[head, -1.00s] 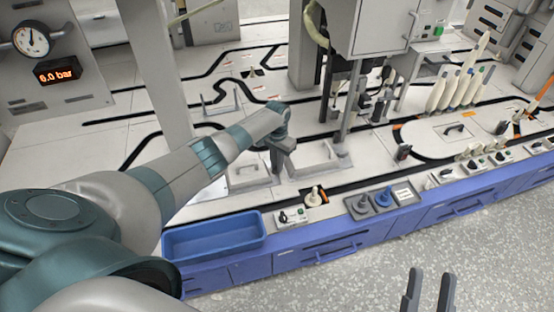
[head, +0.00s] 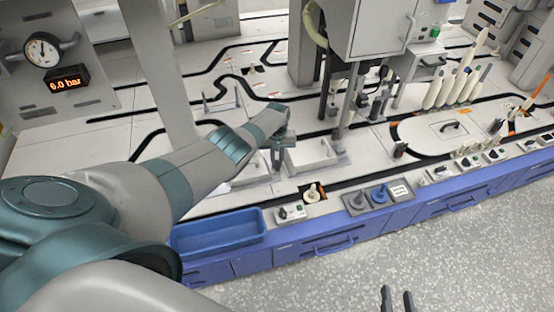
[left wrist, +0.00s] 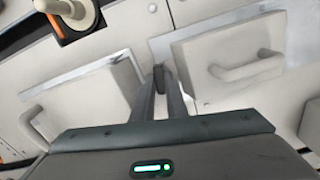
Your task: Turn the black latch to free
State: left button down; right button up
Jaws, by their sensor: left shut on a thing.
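In the left wrist view, the tips of my left gripper (left wrist: 167,82) are closed together on a small dark piece, the black latch (left wrist: 159,74), between two pale lids. The fingers hide most of the latch, and I cannot tell its angle. In the head view my left gripper (head: 277,157) points down at the worktop between the lids; the latch is too small and covered to make out there. My right gripper (head: 397,300) is at the bottom edge, empty over the floor, with its fingers apart.
A cream knob (head: 313,192) stands in front. A blue tray (head: 217,232) is at the front edge. A grey cabinet (head: 380,25) hangs behind.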

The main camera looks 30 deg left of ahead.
pick_arm(q)
jog(key=shift+n, duration=1.1)
pick_arm(e)
jog(key=shift+s+d+f+g, duration=0.2)
jog(key=shift+s+f+g, duration=0.1)
jog(key=shift+f, duration=0.15)
jog(key=shift+s+d+f+g, duration=0.15)
jog(key=shift+f+g, duration=0.15)
jog(key=shift+f, duration=0.15)
pick_arm(q)
jog(key=shift+w+r, duration=0.1)
jog(key=c, duration=1.8)
grip_release()
jog(key=shift+o, duration=0.2)
jog(key=shift+p, duration=0.3)
pick_arm(e)
jog(key=shift+h, duration=0.3)
